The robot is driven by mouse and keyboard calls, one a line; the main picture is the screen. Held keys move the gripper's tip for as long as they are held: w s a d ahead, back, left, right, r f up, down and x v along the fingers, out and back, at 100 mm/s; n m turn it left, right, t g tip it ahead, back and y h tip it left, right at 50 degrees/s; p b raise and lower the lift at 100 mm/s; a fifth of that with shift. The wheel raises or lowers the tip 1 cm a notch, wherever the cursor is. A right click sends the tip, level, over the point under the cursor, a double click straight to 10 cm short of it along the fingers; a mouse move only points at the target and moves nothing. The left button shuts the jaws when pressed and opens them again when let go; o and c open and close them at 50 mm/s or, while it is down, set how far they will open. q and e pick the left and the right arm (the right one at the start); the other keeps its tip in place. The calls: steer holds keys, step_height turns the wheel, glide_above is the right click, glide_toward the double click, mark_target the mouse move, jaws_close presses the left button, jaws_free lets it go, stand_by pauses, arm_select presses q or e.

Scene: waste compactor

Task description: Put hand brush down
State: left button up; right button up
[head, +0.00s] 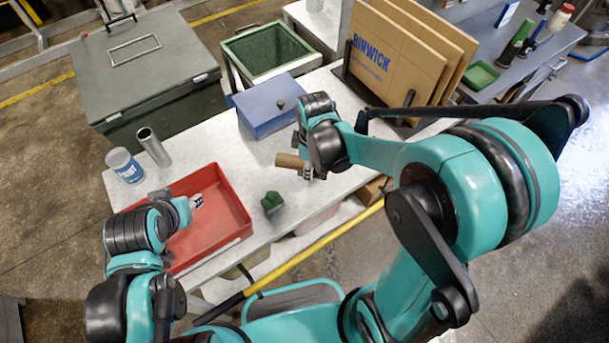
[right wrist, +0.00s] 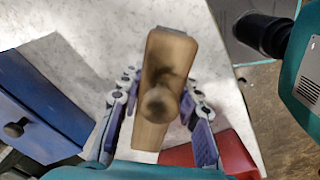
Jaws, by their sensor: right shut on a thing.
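The hand brush (head: 291,161) shows as a brown wooden piece at my right gripper (head: 308,172), above the middle of the light worktop (head: 215,145). In the right wrist view the brush (right wrist: 165,75) is a wooden block with a rounded knob, between the two fingers of my right gripper (right wrist: 158,112). My right gripper is shut on it. Any bristles are hidden. My left gripper (head: 194,202) is over the red tray (head: 240,228); its fingers are too small to read.
A blue box with a dark knob (head: 268,108) stands behind the brush. A small green object (head: 272,202) lies right of the tray. Cardboard sheets (head: 395,55) stand at the back right.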

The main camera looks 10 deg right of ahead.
steer(key=shift+w+a+f, duration=0.55)
steer(key=shift+w, duration=0.15)
steer(key=shift+w+f, duration=0.1)
steer(key=shift+f, duration=0.15)
step_height(320, 180, down, 4)
steer(key=shift+r+b, duration=0.15)
steer(key=shift+b, duration=0.9)
steer(key=shift+r, duration=0.1)
steer(key=o, duration=1.1)
steer(key=shift+c, duration=0.2)
